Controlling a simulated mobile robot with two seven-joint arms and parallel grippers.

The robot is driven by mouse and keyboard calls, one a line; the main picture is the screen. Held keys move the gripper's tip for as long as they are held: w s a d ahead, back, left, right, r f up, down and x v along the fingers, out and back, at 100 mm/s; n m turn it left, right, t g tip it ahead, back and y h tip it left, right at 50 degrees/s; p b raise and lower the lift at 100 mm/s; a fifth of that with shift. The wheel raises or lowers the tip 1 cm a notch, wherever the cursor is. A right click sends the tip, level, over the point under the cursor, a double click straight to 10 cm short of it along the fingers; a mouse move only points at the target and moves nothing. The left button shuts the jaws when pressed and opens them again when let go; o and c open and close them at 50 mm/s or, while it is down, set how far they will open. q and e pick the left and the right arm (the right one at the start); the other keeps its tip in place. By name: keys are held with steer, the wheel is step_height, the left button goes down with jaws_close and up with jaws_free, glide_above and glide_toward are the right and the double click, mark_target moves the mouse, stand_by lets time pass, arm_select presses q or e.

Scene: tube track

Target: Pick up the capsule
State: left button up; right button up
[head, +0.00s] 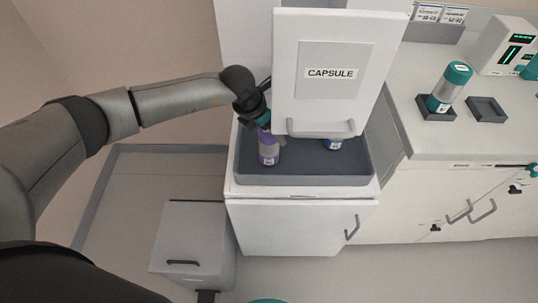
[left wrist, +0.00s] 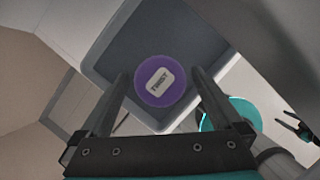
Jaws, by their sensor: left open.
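A purple capsule (head: 268,150) stands upright in the dark grey tray, near its left end. In the left wrist view its round purple cap (left wrist: 152,97), with a white TWIST label, faces the camera between the fingers. My left gripper (head: 262,122) is open above the capsule, with a finger on either side of the cap in the wrist view. I cannot tell whether the fingers touch it. A second, blue-marked container (head: 333,144) in the tray is mostly hidden behind the white panel. I cannot make out my right gripper's fingers.
The white panel marked CAPSULE (head: 300,100) stands just right of my left gripper. The grey tray (head: 300,181) tops a white cabinet. At right, a teal-capped container (head: 450,88) sits in a holder beside an empty holder (head: 487,110). A bin (head: 188,235) is at lower left.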

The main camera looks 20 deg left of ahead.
arm_select(q)
steer(key=shift+w+d+f, duration=0.1)
steer(key=shift+w+f, duration=0.05)
steer(key=shift+f, duration=0.25)
steer(key=c, duration=1.5)
